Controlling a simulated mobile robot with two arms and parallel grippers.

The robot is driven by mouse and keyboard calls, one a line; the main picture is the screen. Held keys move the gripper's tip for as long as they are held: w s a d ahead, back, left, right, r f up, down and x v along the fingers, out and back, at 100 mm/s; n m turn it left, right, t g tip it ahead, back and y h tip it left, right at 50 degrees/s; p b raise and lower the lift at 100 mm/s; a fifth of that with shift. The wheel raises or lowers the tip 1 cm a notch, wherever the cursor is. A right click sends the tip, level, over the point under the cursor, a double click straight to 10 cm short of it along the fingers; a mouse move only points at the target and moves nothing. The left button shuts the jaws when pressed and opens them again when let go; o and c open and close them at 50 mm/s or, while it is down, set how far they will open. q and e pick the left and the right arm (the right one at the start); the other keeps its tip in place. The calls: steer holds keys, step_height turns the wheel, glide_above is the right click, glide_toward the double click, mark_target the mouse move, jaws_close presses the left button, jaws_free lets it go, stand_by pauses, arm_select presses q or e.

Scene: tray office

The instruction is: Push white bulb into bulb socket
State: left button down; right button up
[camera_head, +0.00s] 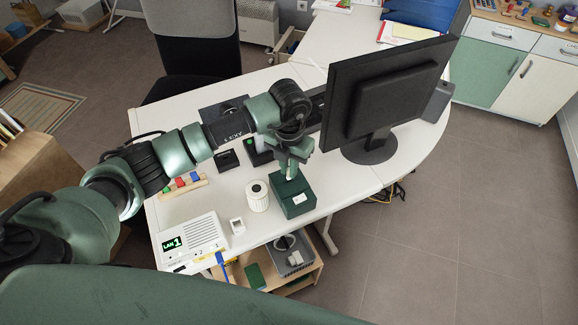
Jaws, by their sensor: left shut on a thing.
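My left gripper (291,172) points down just above a dark green box (294,198) with a white label on its front. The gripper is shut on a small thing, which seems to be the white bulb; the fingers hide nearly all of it. The green box seems to be the bulb socket's housing; its top opening is hidden under the gripper. I cannot tell whether the bulb touches the socket. My right gripper is not in view.
A monitor (385,90) stands to the right. Small black holders (227,160) are behind the cylinder. The desk's right end is mostly clear.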

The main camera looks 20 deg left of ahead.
arm_select(q)
steer(key=shift+f+b, duration=0.8)
steer(key=shift+b, duration=0.2)
stand_by(3.2)
steer(key=c, duration=1.3)
jaws_free()
steer(key=shift+c, duration=0.2)
step_height(320, 180, up, 7)
steer(key=shift+f+b, duration=0.1)
steer(key=shift+b, duration=0.55)
steer(key=shift+r, duration=0.5)
